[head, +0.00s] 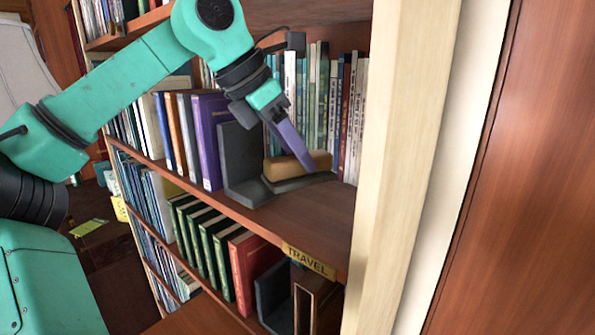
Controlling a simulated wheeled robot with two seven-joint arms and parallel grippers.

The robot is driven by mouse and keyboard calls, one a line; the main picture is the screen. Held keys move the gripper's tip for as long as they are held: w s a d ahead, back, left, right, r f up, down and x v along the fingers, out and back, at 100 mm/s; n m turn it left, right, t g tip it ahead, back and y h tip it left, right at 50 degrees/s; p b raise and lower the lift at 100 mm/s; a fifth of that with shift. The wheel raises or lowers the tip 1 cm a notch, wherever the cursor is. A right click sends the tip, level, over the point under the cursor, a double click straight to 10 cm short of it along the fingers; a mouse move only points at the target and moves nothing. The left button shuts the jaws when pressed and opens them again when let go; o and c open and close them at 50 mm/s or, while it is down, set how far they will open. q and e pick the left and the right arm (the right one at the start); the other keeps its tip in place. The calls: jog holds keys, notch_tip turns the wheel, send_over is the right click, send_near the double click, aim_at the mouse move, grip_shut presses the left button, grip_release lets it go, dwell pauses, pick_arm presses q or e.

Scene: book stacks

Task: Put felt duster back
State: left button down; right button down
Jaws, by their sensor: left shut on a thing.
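The felt duster (312,162) shows as a tan block on the middle shelf, to the right of a dark grey bookend. A dark flat strip lies just under it; I cannot tell if this is its felt or the bookend's foot. My left gripper (301,163) reaches down from above with its purple fingers. It is shut on the duster, at or just above shelf level. The fingers hide part of the duster. My right gripper is not in view.
The grey bookend (241,160) stands left of the duster, against a purple book (208,140). A row of thin books (345,115) stands behind. The front of the shelf board (310,220) is bare. A pale upright post (405,170) closes the right side.

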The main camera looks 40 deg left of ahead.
pick_arm(q)
jog(key=f, duration=0.6)
jog(key=shift+s, duration=0.2)
jog(key=shift+w+f+p, duration=0.1)
jog(key=shift+w+p, duration=0.1)
jog(key=shift+p, duration=0.3)
jog(key=shift+w+f, duration=0.15)
jog(key=shift+f, duration=0.15)
jog(key=shift+f+b, duration=0.2)
jog(key=shift+b, duration=0.2)
jog(key=shift+c, duration=2.1)
grip_release()
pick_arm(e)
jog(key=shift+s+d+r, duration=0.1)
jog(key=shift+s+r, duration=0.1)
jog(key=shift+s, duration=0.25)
pick_arm(q)
jog(key=shift+r, duration=0.1)
